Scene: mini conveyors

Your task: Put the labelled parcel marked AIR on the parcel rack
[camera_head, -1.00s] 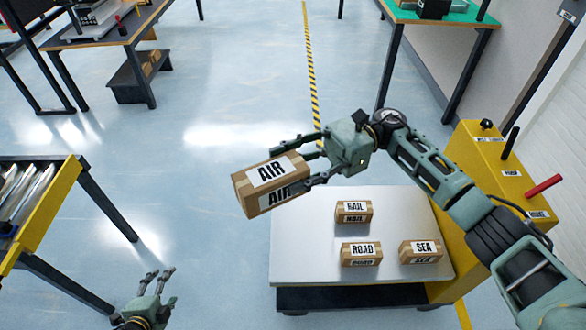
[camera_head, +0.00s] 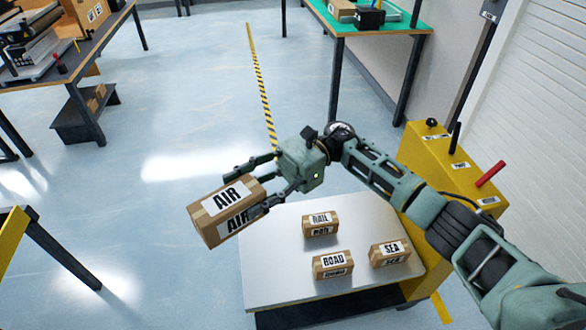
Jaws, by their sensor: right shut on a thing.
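The parcel marked AIR (camera_head: 212,222) is a brown box with white labels on its top and side. My right gripper (camera_head: 252,191) is shut on its right end and holds it up near the left edge of the white-topped platform, slightly tilted. My left gripper is out of the picture. I cannot pick out a parcel rack for certain; a low dark shelf (camera_head: 68,128) with small brown boxes sits under the table at the upper left.
Parcels marked RAIL (camera_head: 320,223), ROAD (camera_head: 333,265) and SEA (camera_head: 390,253) stand on the platform (camera_head: 270,270). A yellow control unit (camera_head: 430,150) adjoins it. A green-topped table (camera_head: 390,20) is at the back. The floor left of the parcel is open.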

